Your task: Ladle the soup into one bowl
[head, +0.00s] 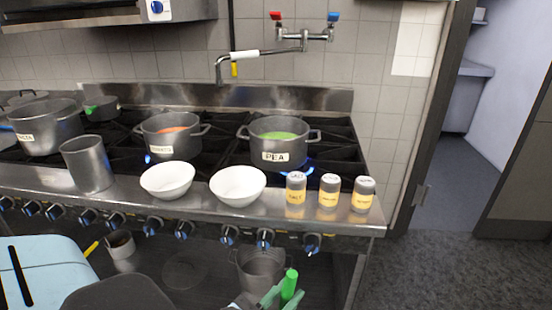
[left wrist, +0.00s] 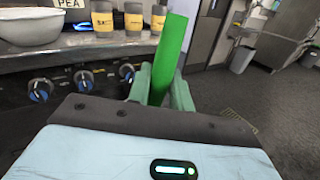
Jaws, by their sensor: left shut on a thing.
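A grey pot labelled PEA (head: 279,152) holds green soup on the stove's right side. Another grey pot (head: 172,146) with orange contents stands left of it. Two white bowls, a left one (head: 168,181) and a right one (head: 238,187), stand on the steel front ledge. My left gripper (head: 272,296) is low in front of the stove, below the ledge, shut on a green handle (head: 290,284). The handle also shows upright in the left wrist view (left wrist: 170,55). The handle's far end is hidden, so I cannot confirm it is the ladle. My right gripper is not in view.
A steel container (head: 87,165) stands left of the bowls and three shakers (head: 328,192) stand right. Blue flames burn under both soup pots. Control knobs (head: 265,238) line the stove front. A pot (head: 261,268) sits on the lower shelf. Open floor lies right.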

